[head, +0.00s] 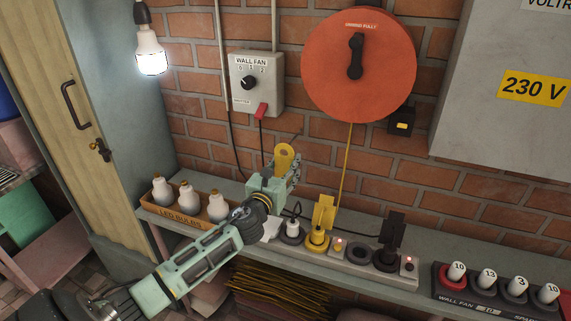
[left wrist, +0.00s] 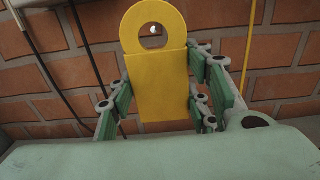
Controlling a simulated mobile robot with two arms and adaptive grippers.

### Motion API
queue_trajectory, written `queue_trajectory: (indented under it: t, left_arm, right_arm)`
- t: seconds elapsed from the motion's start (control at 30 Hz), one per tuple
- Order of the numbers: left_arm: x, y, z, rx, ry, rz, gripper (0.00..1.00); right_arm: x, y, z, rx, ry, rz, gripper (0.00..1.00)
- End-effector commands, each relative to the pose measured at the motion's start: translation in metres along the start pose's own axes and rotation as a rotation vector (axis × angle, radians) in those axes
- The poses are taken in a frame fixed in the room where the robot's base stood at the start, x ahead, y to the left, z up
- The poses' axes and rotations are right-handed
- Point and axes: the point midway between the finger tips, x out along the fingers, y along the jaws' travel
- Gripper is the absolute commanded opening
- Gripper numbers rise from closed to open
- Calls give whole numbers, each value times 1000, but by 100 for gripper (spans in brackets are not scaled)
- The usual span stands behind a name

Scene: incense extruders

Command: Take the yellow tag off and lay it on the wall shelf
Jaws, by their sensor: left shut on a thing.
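The yellow tag (head: 284,157), a flat piece with a round hole at its top, stands up from my left gripper (head: 280,176). In the left wrist view the tag (left wrist: 162,85) sits upright between the green-padded fingers, which are shut on it, with the brick wall behind. The gripper and tag are above the wall shelf (head: 232,188), near its back, between the bulb box and the plugs. The gripper hides part of the shelf below it. My right gripper is not in view.
A box of LED bulbs (head: 188,205) stands left on the shelf. A power strip (head: 345,255) with plugs, a yellow flat piece (head: 324,212) and a black one (head: 393,232) fills the middle. A fuse rack (head: 495,298) is at right. The wall fan switch (head: 255,80) hangs above.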

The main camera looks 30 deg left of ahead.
Motion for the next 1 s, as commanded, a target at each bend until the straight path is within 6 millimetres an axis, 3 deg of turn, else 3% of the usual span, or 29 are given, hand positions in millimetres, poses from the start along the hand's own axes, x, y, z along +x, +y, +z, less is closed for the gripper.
queue_trajectory:
  t: [0.43,0.8,0.9,1.0]
  left_arm:
    - [-17,0,2,0,0,0,20]
    - [-18,0,2,1,-1,0,20]
    - [-25,-6,-3,0,0,-10,20]
    - [-44,-24,-17,-3,5,-38,20]
  right_arm:
    - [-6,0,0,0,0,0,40]
    - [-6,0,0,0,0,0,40]
    - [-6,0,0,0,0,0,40]
    - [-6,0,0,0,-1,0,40]
